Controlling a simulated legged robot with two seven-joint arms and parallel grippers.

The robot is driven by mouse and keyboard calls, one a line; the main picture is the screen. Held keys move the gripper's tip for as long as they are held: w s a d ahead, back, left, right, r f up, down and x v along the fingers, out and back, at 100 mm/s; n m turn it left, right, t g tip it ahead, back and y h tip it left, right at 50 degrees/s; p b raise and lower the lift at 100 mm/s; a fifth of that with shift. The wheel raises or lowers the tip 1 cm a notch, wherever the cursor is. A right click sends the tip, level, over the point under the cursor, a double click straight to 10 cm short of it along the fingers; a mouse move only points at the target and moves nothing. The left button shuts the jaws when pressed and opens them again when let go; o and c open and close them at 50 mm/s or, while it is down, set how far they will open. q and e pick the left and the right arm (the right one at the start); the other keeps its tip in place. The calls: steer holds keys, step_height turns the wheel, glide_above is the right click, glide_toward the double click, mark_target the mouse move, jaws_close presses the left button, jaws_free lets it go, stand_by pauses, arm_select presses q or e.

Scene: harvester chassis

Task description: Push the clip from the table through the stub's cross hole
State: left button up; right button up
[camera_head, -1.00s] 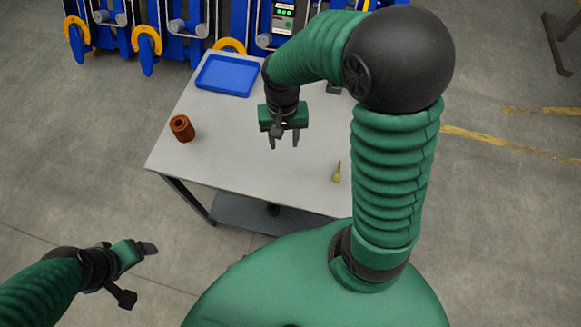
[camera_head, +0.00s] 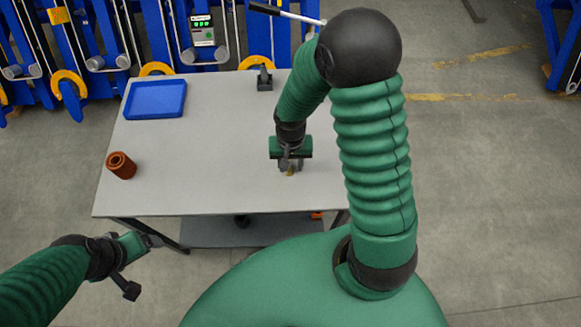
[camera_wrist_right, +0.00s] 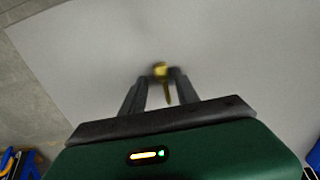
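The clip is a small yellow piece on the grey table (camera_head: 200,170), near its front right. In the right wrist view the clip (camera_wrist_right: 162,71) lies between the two fingertips, its thin tail pointing back toward the palm. My right gripper (camera_head: 290,170) points down over it; in the wrist view the fingers (camera_wrist_right: 161,78) stand apart, with no firm grip visible. A dark upright stub on a block (camera_head: 264,80) stands at the table's back edge; its cross hole is too small to see. My left gripper (camera_head: 152,241) is off the table at lower left, its opening unclear.
A blue tray (camera_head: 156,99) lies at the back left. Blue racks with yellow hooks and a device with green lights (camera_head: 202,30) stand behind. The table's middle is clear.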

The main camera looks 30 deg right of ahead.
steer(key=shift+a+r, duration=0.1)
steer(key=shift+a, duration=0.35)
jaws_close()
steer(key=shift+d, duration=0.25)
